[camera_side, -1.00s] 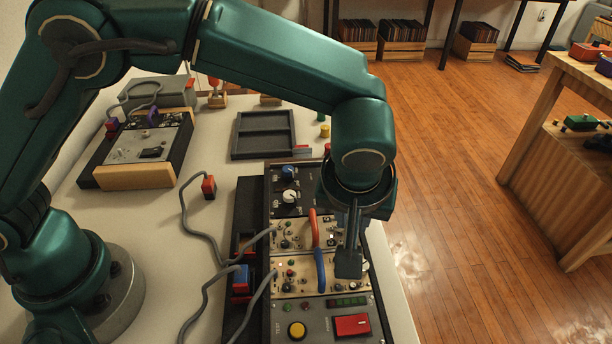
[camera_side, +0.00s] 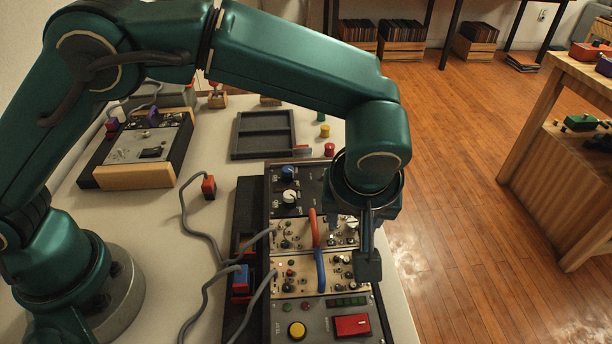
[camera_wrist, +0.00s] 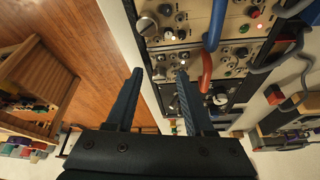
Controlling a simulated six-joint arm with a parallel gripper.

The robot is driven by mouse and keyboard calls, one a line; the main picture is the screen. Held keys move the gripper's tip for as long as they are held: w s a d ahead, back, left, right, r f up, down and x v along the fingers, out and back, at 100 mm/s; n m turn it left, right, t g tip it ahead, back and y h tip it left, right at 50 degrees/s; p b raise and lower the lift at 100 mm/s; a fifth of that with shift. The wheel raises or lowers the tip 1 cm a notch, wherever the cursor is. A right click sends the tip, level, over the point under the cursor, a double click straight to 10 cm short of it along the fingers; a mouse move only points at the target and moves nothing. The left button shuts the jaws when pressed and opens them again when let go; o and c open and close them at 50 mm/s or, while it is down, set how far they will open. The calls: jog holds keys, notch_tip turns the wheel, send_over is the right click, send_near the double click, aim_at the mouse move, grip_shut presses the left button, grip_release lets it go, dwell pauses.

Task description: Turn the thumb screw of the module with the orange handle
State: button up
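The module with the orange handle (camera_side: 314,228) is in the rack, just above the module with the blue handle (camera_side: 320,270). Its silver thumb screw (camera_side: 351,222) shows at its right end. In the wrist view the orange handle (camera_wrist: 206,70) is below the blue handle (camera_wrist: 216,22). A round screw head (camera_wrist: 160,72) appears between my fingertips there; depth is unclear. My gripper (camera_side: 368,266) hangs by the rack's right edge, in front of the blue-handled module's right end. In the wrist view my gripper (camera_wrist: 159,78) is open and empty.
Grey cables (camera_side: 202,232) loop left of the rack. A red button (camera_side: 352,324) and a yellow button (camera_side: 297,330) are on the panel below. A dark tray (camera_side: 262,134) and small coloured pegs (camera_side: 329,149) stand behind. Right of the table is open floor.

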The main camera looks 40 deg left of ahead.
aim_at(349, 246)
jog(key=v, duration=0.5)
dwell(0.3)
